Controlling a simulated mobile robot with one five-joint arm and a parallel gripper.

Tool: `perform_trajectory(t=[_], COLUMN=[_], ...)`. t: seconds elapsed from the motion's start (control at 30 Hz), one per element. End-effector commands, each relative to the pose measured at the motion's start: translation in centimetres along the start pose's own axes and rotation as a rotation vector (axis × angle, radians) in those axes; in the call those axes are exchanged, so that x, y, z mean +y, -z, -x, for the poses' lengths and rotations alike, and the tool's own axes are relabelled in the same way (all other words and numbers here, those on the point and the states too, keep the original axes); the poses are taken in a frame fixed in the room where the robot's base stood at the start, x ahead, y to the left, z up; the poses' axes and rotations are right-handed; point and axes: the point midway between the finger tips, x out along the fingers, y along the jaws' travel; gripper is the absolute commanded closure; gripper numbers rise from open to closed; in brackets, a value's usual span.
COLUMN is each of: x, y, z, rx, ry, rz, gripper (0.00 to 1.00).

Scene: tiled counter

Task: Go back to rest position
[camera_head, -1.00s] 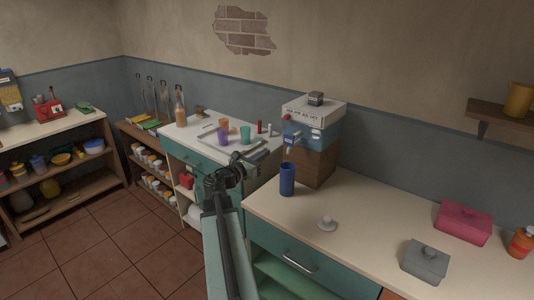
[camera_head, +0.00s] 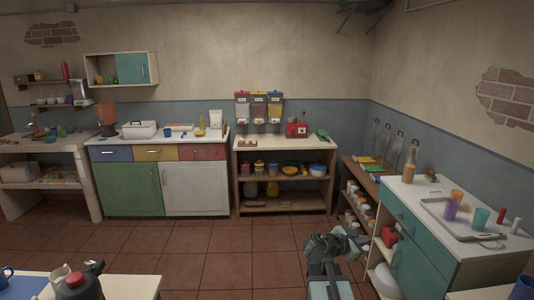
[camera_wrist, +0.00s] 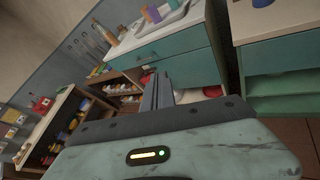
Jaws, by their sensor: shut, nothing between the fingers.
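My gripper (camera_head: 349,244) is at the bottom of the head view, right of centre, over the tiled floor and folded close to my body. In the wrist view its fingers (camera_wrist: 158,92) lie together and hold nothing. Beyond them stands the teal-fronted counter (camera_wrist: 165,60), apart from the fingers. In the head view that counter (camera_head: 408,231) is to the right of my gripper.
A wooden shelf unit (camera_head: 284,208) stands at the back wall, with a coloured-door cabinet (camera_head: 127,187) left of it. A table (camera_head: 135,287) with mugs is at the near left. The tiled floor (camera_head: 205,250) between is clear.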

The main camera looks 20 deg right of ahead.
Motion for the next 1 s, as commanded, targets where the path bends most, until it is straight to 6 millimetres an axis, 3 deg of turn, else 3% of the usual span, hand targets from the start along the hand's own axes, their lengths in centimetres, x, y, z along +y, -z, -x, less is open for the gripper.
perform_trajectory(t=[0.03, 0.1, 0.2, 0.3, 0.43, 0.5, 0.6, 1.0], x=[1.2, 2.0, 2.1, 0.9, -2.6, -4.3, -5.3, -5.6], y=[3.3, 8.1, 14.6, 20.5, 26.0, 27.3, 27.9, 27.8], z=[2.8, 6.7, 12.6, 19.0, 26.8, 29.9, 32.2, 32.1], rx=[0.084, 0.218, 0.412, 0.592, 0.746, 0.748, 0.692, 0.621], ry=[-0.008, 0.018, 0.112, 0.29, 0.698, 0.939, 1.136, 1.197], rz=[-0.077, -0.211, -0.407, -0.608, -0.904, -1.045, -1.165, -1.255], gripper=[1.0, 1.0, 1.0, 1.0, 1.0, 1.0, 1.0, 1.0])
